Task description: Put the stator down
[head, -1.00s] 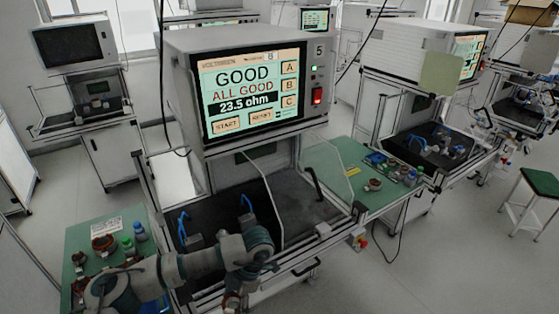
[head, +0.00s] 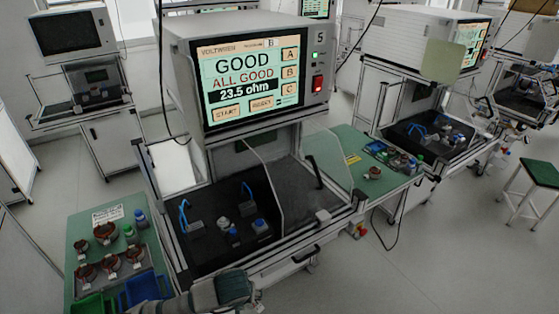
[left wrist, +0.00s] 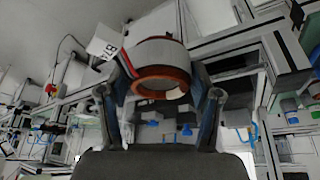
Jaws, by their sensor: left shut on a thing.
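The stator (left wrist: 160,76), a grey ring with copper winding inside, is held in the left wrist view. A white tag (left wrist: 104,42) shows at its upper left. My left gripper (left wrist: 160,62) is shut on it, with one finger on each side. In the head view only part of my left arm shows at the bottom edge; the gripper and held stator are out of that frame. My right gripper is in neither view. Several other copper-wound stators, one at the back (head: 105,232), stand on the green left table (head: 72,232).
The tester screen (head: 252,75) reads GOOD, ALL GOOD, 23.5 ohm. Its dark test bay (head: 205,255) holds blue-handled clamps. A green bin (head: 88,305) and blue bin (head: 145,290) sit at the left table's front. The right green surface (head: 345,145) carries a stator (head: 374,173).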

